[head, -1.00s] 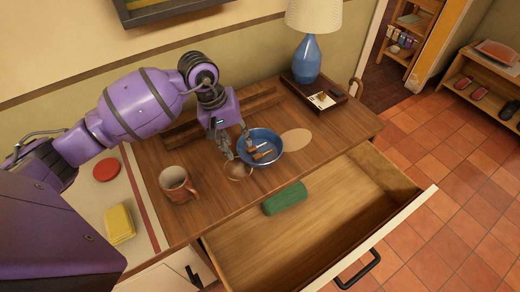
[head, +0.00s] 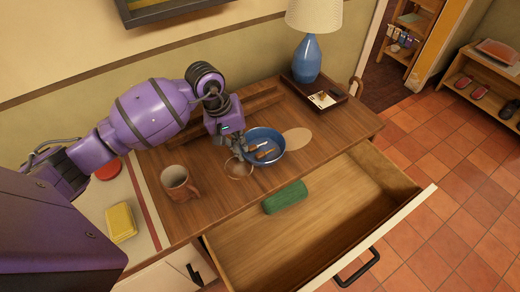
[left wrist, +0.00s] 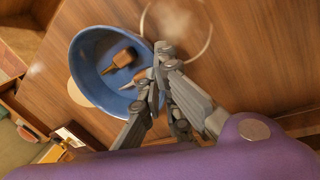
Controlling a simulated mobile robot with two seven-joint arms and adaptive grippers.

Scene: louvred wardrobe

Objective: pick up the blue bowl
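The blue bowl (head: 267,158) is on the wooden dresser top, with wooden-handled tools (head: 265,151) lying in it. It also shows in the left wrist view (left wrist: 88,58). My left gripper (head: 243,147) is at the bowl's left rim in the head view. In the left wrist view its fingertips (left wrist: 159,63) are close together at the rim, one on the bowl's inner side and one outside, and look shut on the wall. The fingers hide that bit of rim. My right gripper is in neither view.
A thin clear round outline (head: 239,178) lies beside the bowl. A brown mug (head: 177,183) stands to the left. A blue lamp (head: 307,62) and a dark tray (head: 328,97) are at the back right. The open drawer (head: 330,215) in front holds a green object (head: 286,197).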

